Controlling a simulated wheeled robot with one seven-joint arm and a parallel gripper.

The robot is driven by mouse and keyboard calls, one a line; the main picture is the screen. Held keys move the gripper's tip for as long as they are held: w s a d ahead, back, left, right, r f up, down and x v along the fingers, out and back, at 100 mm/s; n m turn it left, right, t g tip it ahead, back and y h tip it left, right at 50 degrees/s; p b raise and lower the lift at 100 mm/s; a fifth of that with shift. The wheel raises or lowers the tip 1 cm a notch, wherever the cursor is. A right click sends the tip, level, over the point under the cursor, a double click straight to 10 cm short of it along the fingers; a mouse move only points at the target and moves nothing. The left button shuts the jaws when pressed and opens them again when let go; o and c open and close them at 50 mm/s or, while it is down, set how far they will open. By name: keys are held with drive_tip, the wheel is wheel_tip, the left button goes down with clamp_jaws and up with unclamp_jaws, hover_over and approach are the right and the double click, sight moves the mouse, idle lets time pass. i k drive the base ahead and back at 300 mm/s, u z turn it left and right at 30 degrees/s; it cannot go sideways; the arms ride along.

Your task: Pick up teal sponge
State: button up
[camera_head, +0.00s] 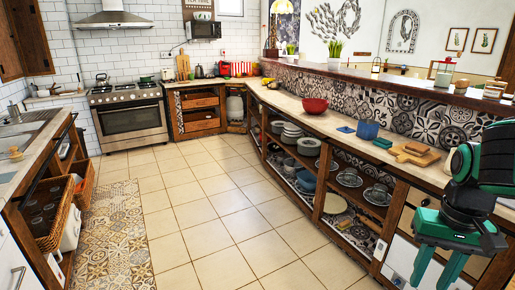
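A small teal block that looks like the teal sponge (383,143) lies on the long counter (336,122) on the right. It is just right of a blue box-like item (367,130) and left of a wooden board (405,157). My gripper (436,269), green and black, hangs at the lower right in front of the counter. It points down with its two fingers spread apart and nothing visible between them. It is well to the right of the teal block and apart from it.
A red bowl (315,105) and a flat dark blue item (345,129) stand farther left on the counter. A raised ledge (400,83) runs behind it. Open shelves below hold dishes. The tiled floor (215,215) in the middle is clear.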

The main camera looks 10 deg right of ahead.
sight(385, 144)
drive_tip(key=z, duration=0.15)
drive_tip(key=i, duration=1.25)
drive_tip(key=z, duration=0.35)
drive_tip(key=i, duration=1.7)
drive_tip(key=z, duration=0.2)
